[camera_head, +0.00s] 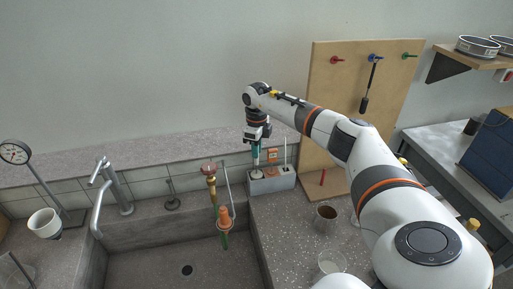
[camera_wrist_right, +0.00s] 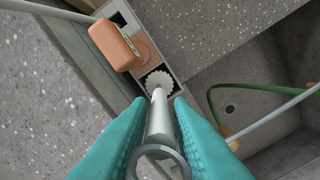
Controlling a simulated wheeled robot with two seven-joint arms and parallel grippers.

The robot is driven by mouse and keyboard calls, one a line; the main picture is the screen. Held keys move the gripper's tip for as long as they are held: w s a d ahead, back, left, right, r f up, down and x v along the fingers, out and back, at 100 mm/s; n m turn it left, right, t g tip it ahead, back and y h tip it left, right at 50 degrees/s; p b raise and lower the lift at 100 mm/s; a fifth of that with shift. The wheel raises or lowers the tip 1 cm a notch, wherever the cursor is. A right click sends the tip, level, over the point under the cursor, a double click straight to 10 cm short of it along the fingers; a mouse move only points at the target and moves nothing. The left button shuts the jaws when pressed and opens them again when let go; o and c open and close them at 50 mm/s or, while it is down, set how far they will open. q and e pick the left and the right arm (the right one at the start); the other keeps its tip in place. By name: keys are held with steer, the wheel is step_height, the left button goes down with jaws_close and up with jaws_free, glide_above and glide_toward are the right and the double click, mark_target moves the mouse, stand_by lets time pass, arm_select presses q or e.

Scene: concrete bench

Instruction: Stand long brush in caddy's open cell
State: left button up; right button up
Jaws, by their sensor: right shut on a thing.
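The grey caddy (camera_head: 275,184) stands on the counter at the back, right of the sink. My right gripper (camera_head: 256,154) is above its left end, shut on the long brush (camera_wrist_right: 160,118). In the right wrist view the teal fingers lie on both sides of the brush's grey handle, with a ring at its near end. The white bristle end (camera_wrist_right: 158,80) points down over a dark square cell at the caddy's end. I cannot tell whether the bristles are inside the cell or just above it. My left gripper is not in view.
An orange brush head (camera_wrist_right: 115,43) on a pale rod stands beside the cell in the caddy. A pegboard (camera_head: 325,110) rises behind right. A metal cup (camera_head: 326,217) stands in front.

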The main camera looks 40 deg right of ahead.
steer(key=shift+f+b, duration=0.35)
steer(key=shift+f, duration=0.2)
stand_by(0.5)
steer(key=o, duration=0.9)
steer(key=shift+o, duration=0.2)
step_height(320, 180, up, 11)
steer(key=shift+f+b, duration=0.1)
steer(key=shift+b, duration=0.95)
steer(key=shift+r, duration=0.65)
